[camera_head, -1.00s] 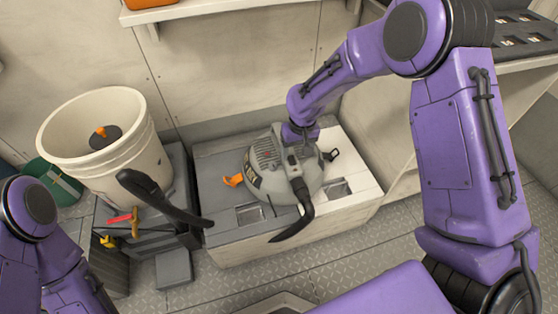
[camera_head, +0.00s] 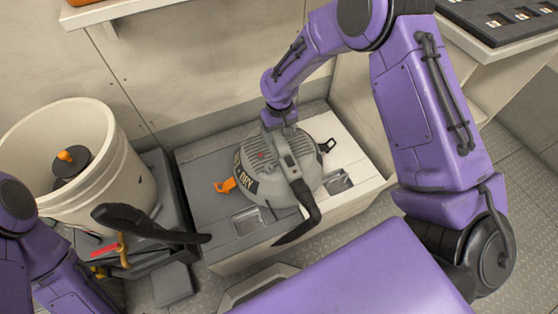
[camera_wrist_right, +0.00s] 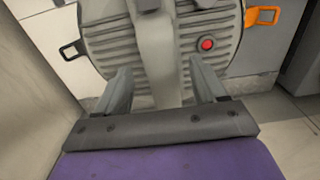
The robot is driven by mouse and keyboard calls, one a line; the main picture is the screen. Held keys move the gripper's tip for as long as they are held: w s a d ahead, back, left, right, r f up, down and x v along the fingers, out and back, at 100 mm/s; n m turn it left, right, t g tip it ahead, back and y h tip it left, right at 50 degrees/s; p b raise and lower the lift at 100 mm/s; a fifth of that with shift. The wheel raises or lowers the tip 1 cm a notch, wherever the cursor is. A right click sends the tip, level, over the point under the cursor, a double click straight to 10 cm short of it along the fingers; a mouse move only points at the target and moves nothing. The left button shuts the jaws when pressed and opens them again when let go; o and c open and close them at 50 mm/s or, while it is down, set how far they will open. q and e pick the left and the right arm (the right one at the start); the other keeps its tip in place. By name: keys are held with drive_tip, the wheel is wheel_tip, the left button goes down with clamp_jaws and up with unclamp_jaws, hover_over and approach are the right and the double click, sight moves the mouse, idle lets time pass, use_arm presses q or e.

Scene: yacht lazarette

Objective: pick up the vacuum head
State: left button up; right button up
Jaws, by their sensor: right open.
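The vacuum head (camera_head: 254,160) is a grey ribbed dome with a raised grip, an orange latch, a black latch and a black hose stub at the front. It sits on a pale box (camera_head: 345,155). My right gripper (camera_head: 280,126) is at its far, wall-side end. In the right wrist view the open fingers (camera_wrist_right: 160,78) stand on either side of the vacuum head's grey grip (camera_wrist_right: 155,45), with gaps visible. A red button and both latches show there. My left arm enters at the left edge; its gripper is not visible.
A white bucket (camera_head: 110,180) with a dark, orange-knobbed item inside stands left of the box. A black curved piece (camera_head: 150,224) lies across the space in front of it. The wall is close behind, and a shelf (camera_head: 120,12) is above. Open floor (camera_head: 355,225) lies front right.

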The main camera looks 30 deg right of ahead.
sight(279, 138)
wheel_tip(279, 138, down, 5)
drive_tip(key=shift+r+b, duration=0.1)
drive_tip(key=shift+b, duration=0.5)
clamp_jaws()
drive_tip(key=shift+r, duration=0.1)
drive_tip(key=shift+r, duration=0.1)
